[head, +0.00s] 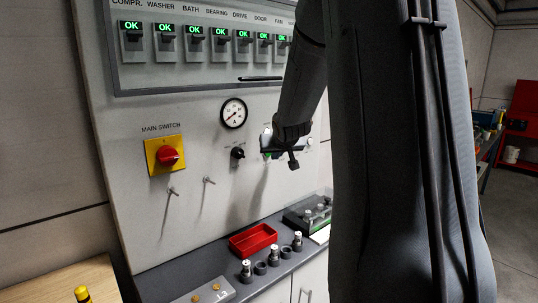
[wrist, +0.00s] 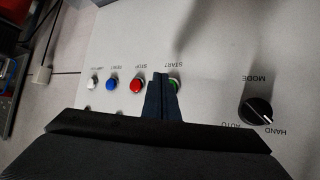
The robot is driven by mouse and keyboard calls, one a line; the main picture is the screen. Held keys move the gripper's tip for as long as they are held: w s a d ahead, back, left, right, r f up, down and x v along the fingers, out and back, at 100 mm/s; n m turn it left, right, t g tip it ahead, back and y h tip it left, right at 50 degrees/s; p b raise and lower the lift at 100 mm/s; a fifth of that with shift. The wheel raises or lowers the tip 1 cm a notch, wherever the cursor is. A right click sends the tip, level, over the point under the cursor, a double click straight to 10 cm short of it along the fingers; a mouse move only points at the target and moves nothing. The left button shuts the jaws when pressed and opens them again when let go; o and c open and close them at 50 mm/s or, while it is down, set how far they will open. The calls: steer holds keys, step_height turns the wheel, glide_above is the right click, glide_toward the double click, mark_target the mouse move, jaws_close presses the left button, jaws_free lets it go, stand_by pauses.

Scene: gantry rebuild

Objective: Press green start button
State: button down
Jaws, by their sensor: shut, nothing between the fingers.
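The green start button (wrist: 174,84) shows in the wrist view under the upside-down label START, partly hidden behind my fingers. My gripper (wrist: 160,80) is shut and empty, and its fingertips overlap the left part of the button in that view. I cannot tell whether they touch it. In the head view my gripper (head: 293,165) is in front of the panel, right of the black mode knob (head: 237,153), and a bit of green shows beside it.
Left of the start button in the wrist view are a red stop button (wrist: 136,86), a blue button (wrist: 112,85) and a white one (wrist: 92,83). In the head view the main switch (head: 168,156) is at left. A red tray (head: 240,252) is on the bench below.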

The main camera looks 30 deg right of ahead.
steer(key=shift+w, duration=0.1)
steer(key=shift+w, duration=0.3)
steer(key=shift+w+a+b, duration=0.1)
steer(key=shift+w+b, duration=0.3)
steer(key=shift+b, duration=0.05)
stand_by(0.8)
steer(key=shift+s, duration=0.1)
steer(key=shift+s+p, duration=0.65)
steer(key=shift+s, duration=0.15)
steer(key=s+p, duration=0.2)
steer(key=s+d+p, duration=0.1)
steer(key=s, duration=0.1)
steer(key=shift+s+p, duration=0.35)
steer(key=shift+s, duration=0.05)
